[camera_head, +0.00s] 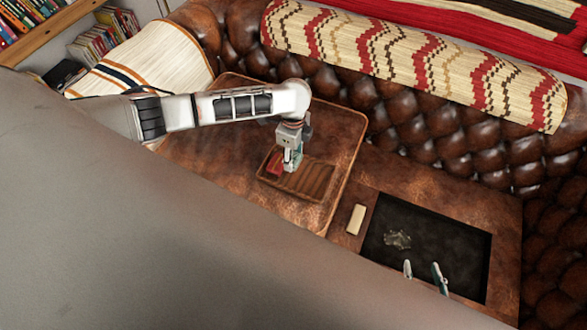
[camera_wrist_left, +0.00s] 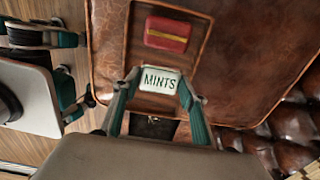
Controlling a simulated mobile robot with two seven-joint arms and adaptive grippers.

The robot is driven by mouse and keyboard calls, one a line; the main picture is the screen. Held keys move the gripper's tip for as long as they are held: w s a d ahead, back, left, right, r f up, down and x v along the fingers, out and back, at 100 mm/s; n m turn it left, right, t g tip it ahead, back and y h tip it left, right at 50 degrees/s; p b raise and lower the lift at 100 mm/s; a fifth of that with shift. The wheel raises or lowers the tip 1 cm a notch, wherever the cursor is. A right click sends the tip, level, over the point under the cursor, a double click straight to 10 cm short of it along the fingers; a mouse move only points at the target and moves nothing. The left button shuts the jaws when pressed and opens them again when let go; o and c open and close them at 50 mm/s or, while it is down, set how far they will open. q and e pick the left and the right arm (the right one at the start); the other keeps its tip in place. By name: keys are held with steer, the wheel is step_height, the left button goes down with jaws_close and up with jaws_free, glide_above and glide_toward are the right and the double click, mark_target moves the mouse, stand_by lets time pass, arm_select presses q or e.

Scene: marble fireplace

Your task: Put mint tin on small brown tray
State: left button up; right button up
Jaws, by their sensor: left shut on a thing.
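The mint tin (camera_wrist_left: 160,80) is white with dark green "MINTS" lettering. It sits between the fingers of my left gripper (camera_wrist_left: 157,92), which is shut on it. In the head view, my left gripper (camera_head: 292,165) points down over the small brown tray (camera_head: 316,181), and the tin is hard to make out there. The tray also shows in the left wrist view (camera_wrist_left: 194,60), behind the tin. I cannot tell whether the tin touches it. My right gripper (camera_head: 425,274) is open and empty at the lower right, over a dark panel; only its fingertips show.
A red box with a yellow stripe (camera_wrist_left: 167,34) lies on the tray, close to the tin; it also shows in the head view (camera_head: 274,163). The tray rests on a brown leather surface (camera_head: 222,150). A cream block (camera_head: 356,219) lies beside the dark panel (camera_head: 440,240).

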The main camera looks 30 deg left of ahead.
mark_target(293, 173)
arm_select(q)
step_height(293, 173, down, 2)
steer(key=shift+f, duration=0.15)
step_height(293, 173, down, 4)
steer(key=shift+f+b, duration=0.1)
steer(key=shift+b, duration=0.7)
arm_select(e)
steer(key=f, duration=0.2)
steer(key=shift+s+d+f, duration=0.2)
steer(key=shift+d+f, duration=0.05)
steer(key=shift+f, duration=0.1)
arm_select(q)
steer(key=o, duration=1.1)
arm_select(e)
steer(key=shift+r, duration=0.1)
